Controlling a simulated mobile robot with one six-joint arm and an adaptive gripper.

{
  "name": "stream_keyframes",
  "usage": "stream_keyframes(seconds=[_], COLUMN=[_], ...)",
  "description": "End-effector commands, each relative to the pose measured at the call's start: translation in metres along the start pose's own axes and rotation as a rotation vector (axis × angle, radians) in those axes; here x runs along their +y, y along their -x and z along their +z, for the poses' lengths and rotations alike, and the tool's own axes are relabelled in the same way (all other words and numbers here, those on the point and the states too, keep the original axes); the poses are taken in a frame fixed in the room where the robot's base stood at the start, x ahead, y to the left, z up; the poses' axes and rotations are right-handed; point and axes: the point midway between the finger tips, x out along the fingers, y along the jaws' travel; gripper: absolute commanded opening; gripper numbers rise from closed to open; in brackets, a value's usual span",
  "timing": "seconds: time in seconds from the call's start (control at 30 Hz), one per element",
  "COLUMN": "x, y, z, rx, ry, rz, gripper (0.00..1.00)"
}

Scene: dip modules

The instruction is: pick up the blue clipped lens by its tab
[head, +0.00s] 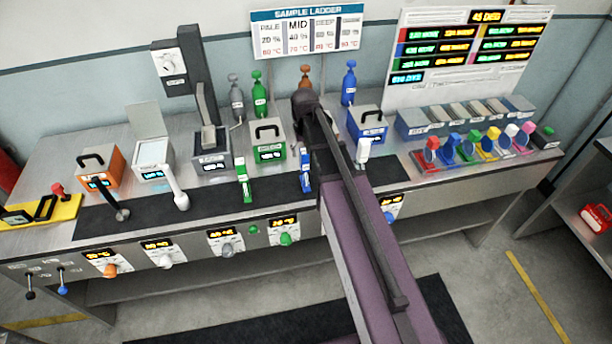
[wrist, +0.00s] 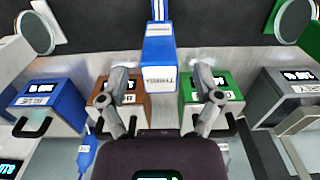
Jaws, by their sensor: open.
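The blue clipped lens (head: 306,172) stands on the dark strip along the front of the bench, just left of my arm in the head view. In the wrist view, what looks like its blue tab (wrist: 160,68) with a pale labelled face lies at the upper middle. My gripper (wrist: 164,88) is open. Its two fingers lie left and right of the tab's lower end in the picture, with visible gaps. I cannot tell how far the fingers are above it. In the head view my arm hides the fingertips.
A green clip (head: 243,180) and a white clip (head: 363,150) stand either side of it. Behind are a green box (head: 268,152), a blue box (head: 367,125) and several bottles. Coloured lenses stand in a row at right.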

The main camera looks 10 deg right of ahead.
Motion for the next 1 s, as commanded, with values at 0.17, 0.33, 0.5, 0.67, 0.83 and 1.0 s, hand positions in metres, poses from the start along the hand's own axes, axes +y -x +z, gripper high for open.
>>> stream_keyframes(seconds=[0.17, 0.33, 0.5, 0.67, 0.83, 1.0], x=[0.000, 0.000, 0.000, 0.000, 0.000, 0.000], y=[-0.017, -0.023, -0.023, -0.023, -0.023, -0.023], z=[0.000, 0.000, 0.000, 0.000, 0.000, 0.000], rx=[0.000, 0.000, 0.000, 0.000, 0.000, 0.000], ry=[0.000, 0.000, 0.000, 0.000, 0.000, 0.000], rz=[0.000, 0.000, 0.000, 0.000, 0.000, 0.000], gripper=[0.83, 0.83, 0.83, 0.83, 0.83, 0.80])
